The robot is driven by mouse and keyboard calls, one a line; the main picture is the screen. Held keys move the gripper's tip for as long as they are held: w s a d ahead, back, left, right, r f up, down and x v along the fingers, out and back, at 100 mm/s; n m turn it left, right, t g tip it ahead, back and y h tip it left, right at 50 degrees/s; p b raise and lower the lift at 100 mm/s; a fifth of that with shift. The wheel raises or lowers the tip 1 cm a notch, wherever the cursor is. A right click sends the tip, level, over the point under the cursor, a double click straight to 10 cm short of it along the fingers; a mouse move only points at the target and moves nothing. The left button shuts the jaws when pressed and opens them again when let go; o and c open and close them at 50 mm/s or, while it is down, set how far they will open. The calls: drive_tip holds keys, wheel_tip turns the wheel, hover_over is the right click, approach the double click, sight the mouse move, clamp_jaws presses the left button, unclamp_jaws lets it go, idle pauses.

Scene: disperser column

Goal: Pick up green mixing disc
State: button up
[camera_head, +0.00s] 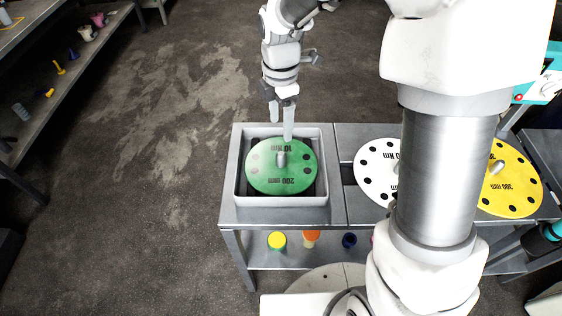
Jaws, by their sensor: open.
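The green mixing disc (268,180) lies in a square grey tray (240,195) at the left end of the metal table. It is printed with "10 Nm" and "200 mm", has several dark holes and a short grey stub at its centre. My gripper (281,122) is open and empty. Its fingers point down over the far edge of the disc, near the tray's back rim. The height gap between the fingertips and the disc is hard to judge.
A white disc (374,177), partly behind my arm, and a yellow disc (517,187) lie farther right on the table (345,140). Small coloured items stand on the shelf below, including a yellow-topped one (277,240). A side bench (72,80) stands at the left, with open floor between.

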sight(281, 153)
wheel_tip(281, 153, down, 13)
drive_tip(key=shift+r+b, duration=0.1)
drive_tip(key=shift+b, duration=0.65)
clamp_jaws()
